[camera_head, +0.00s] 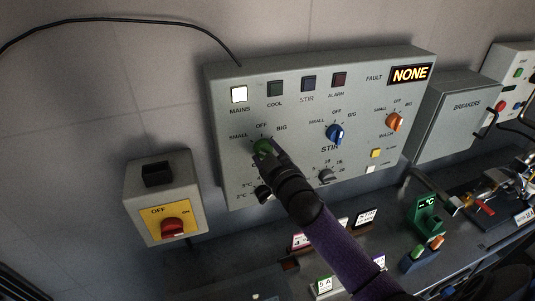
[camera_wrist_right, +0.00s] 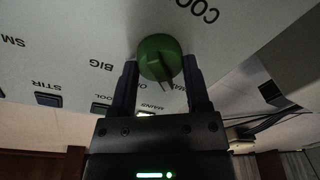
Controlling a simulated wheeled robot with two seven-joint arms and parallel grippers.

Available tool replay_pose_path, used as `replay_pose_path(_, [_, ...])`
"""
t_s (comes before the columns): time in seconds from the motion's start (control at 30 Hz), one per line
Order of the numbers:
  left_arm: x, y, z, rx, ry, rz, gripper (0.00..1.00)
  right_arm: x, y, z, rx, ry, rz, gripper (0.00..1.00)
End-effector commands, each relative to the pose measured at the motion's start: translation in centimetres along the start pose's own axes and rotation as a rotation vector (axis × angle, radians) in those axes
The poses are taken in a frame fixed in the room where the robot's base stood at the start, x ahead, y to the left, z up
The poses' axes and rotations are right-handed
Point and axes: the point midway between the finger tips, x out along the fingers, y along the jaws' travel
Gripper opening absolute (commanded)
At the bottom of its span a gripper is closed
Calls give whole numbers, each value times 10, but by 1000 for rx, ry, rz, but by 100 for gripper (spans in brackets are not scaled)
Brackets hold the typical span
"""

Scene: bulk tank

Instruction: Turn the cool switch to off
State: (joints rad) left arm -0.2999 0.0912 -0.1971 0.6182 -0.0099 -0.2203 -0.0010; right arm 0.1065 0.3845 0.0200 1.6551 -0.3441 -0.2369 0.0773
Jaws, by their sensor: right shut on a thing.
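The cool switch is a round green knob (camera_head: 262,146) on the left of the grey control panel, under the cool lamp. The labels small, off and big stand around it. My right gripper (camera_head: 266,150) reaches it from below right and is shut on it, hiding part of it. In the right wrist view the green knob (camera_wrist_right: 158,50) sits between the two dark fingers of my right gripper (camera_wrist_right: 160,72). A dark line shows on the knob's lower side there, but I cannot tell surely which label it points at. My left gripper is not in view.
On the panel (camera_head: 225,110), the mains lamp (camera_head: 239,94) is lit white and the fault display (camera_head: 410,74) reads NONE. A blue stir knob (camera_head: 335,134) and an orange wash knob (camera_head: 395,122) lie to the right. A red switch (camera_head: 172,227) is at lower left.

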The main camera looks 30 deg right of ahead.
Motion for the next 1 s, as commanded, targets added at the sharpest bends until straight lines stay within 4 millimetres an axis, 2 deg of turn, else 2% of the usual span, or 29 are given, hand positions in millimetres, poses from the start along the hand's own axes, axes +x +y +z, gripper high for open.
replay_pose_path(0.27, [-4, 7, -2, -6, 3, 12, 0, 0, 0, 0, 110, 6, 5, 2])
replay_pose_path(1.0, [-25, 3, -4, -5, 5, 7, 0, 0, 0, 1, 705, 50, 39, 2])
